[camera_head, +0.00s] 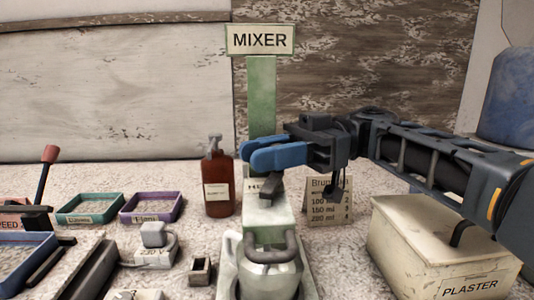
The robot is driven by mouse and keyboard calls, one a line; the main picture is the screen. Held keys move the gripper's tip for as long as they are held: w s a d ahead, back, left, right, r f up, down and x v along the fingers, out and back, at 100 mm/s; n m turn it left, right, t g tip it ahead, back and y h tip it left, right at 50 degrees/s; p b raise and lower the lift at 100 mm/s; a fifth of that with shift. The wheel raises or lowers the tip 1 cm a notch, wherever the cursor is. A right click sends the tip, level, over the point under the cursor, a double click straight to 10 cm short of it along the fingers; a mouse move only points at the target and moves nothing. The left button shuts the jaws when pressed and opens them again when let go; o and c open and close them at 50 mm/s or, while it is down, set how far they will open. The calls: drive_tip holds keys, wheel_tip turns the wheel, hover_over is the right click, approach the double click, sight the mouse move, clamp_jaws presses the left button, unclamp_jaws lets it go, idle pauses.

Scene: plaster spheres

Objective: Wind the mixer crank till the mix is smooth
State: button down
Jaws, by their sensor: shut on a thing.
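The mixer is a pale body (268,221) with a green post (262,92) behind it and a sign reading MIXER (261,40) on top. A dark crank part (268,186) shows at its top, just under my gripper. My gripper (249,153), with blue fingers, reaches in from the right and is shut on the crank's handle, which the fingers mostly hide. A grey-white jug (268,276) with a dark handle stands in front of the mixer body. The mix inside cannot be seen.
A brown pump bottle (219,184) stands close left of the mixer. Green (90,207) and purple (151,206) trays, a small 230 V unit (154,245) and a red-knobbed lever (46,173) are left.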

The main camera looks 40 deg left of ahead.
drive_tip(key=c, duration=1)
unclamp_jaws()
drive_tip(key=shift+o, duration=0.2)
drive_tip(key=shift+w+d+r+y+p, duration=0.1)
drive_tip(key=shift+r+y+p, duration=0.05)
drive_tip(key=shift+y+p, duration=0.15)
